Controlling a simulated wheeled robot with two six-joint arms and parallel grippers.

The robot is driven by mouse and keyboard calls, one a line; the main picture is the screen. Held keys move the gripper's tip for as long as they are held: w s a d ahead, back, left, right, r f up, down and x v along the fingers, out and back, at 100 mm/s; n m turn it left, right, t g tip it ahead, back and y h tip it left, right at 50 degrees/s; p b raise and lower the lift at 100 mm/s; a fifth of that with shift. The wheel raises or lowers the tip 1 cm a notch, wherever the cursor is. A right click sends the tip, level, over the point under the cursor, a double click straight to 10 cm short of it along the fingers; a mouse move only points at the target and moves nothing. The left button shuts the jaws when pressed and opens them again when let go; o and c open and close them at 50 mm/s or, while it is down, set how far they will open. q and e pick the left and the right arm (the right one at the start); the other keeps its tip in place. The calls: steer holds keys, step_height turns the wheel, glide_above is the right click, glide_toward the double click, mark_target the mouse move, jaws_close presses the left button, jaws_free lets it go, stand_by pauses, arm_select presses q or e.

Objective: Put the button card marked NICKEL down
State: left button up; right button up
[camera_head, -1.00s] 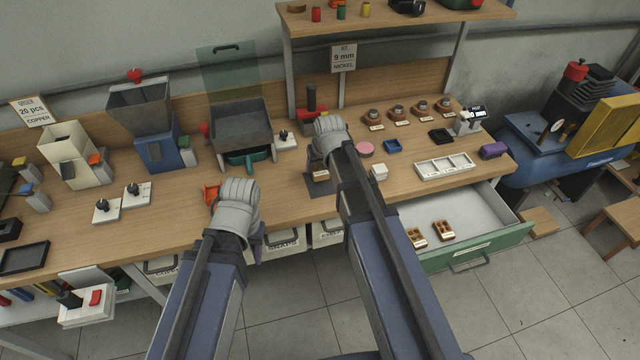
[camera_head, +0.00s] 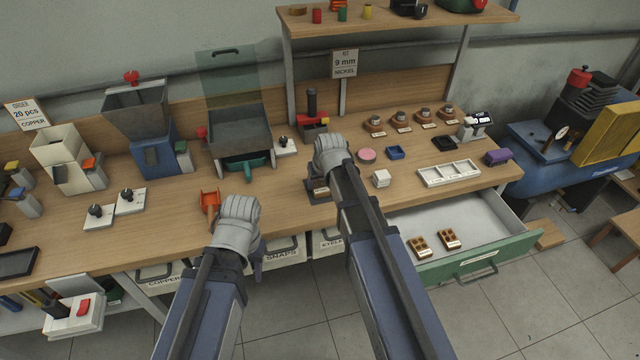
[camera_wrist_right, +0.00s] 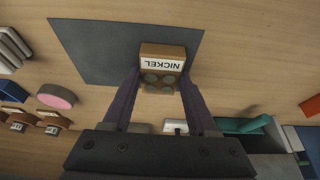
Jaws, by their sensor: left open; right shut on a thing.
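The button card marked NICKEL (camera_wrist_right: 163,62) is a small brown block with a white label and round grey buttons. My right gripper (camera_wrist_right: 160,85) is shut on it, with a finger at each side. In the head view the card (camera_head: 318,184) shows just left of my right gripper (camera_head: 332,160). A dark grey mat (camera_wrist_right: 100,45) lies beneath the card on the bench; I cannot tell if they touch. My left gripper (camera_head: 238,222) is over the bench's front edge, near an orange scoop (camera_head: 210,200); its fingertips are mostly hidden.
A white divided tray (camera_head: 448,173) stands farther right. The open drawer (camera_head: 480,245) below holds two brown cards (camera_head: 449,238).

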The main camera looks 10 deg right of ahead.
steer(key=o, duration=1.4)
steer(key=shift+f, duration=0.1)
steer(key=shift+c, duration=0.2)
steer(key=p+v, duration=1.2)
steer(key=s+a+n+g, duration=0.1)
steer(key=s+a+g, duration=0.1)
steer(key=s+a, duration=0.3)
steer(key=s+a+f+n+g+h, duration=0.1)
steer(key=s+a, duration=0.5)
steer(key=s, duration=0.7)
steer(key=shift+s+a+n+g+h+b, duration=0.35)
steer(key=shift+n+g, duration=0.35)
steer(key=shift+g, duration=0.3)
steer(key=shift+d+f, duration=0.1)
